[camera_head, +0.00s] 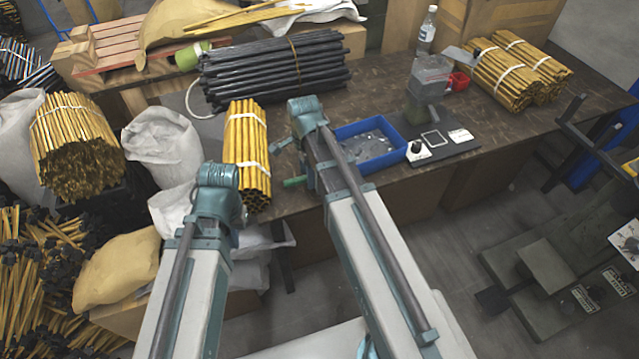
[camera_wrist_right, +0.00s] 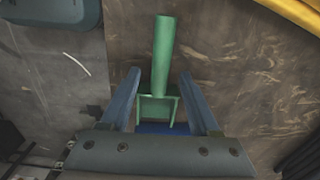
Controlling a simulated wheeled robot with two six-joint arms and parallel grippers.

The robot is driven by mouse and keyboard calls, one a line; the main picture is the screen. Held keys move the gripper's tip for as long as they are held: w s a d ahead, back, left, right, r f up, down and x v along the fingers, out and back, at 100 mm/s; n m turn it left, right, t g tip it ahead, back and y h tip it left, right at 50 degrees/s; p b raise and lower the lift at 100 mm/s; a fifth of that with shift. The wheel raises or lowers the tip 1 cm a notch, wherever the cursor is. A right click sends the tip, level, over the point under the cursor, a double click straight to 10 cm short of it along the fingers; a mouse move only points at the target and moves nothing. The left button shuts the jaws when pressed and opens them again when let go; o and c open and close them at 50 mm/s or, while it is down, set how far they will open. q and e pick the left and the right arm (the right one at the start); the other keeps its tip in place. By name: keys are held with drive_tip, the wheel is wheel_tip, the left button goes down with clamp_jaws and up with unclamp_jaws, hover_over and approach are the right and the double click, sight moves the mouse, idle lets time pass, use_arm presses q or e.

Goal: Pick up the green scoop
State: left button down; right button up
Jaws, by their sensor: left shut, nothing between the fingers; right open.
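The green scoop (camera_wrist_right: 162,60) is in the right wrist view, its handle running toward the top and its squared end low between my right fingers. In the head view only its green handle (camera_head: 294,182) shows, at the front edge of the workbench, left of my right arm. My right gripper (camera_wrist_right: 161,78) is open, with one finger on each side of the scoop and visible space at both sides. The scoop's lower end is partly hidden by my gripper's body. My left arm shows in the head view, but its fingers are hidden.
A blue tray (camera_head: 398,127) with grey parts sits just right of my right arm. A control panel (camera_head: 462,146) is to the right.

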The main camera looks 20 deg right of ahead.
wheel_tip(320, 180, down, 2)
drive_tip(key=shift+f+b, duration=0.1)
drive_tip(key=shift+b, duration=0.45)
clamp_jaws()
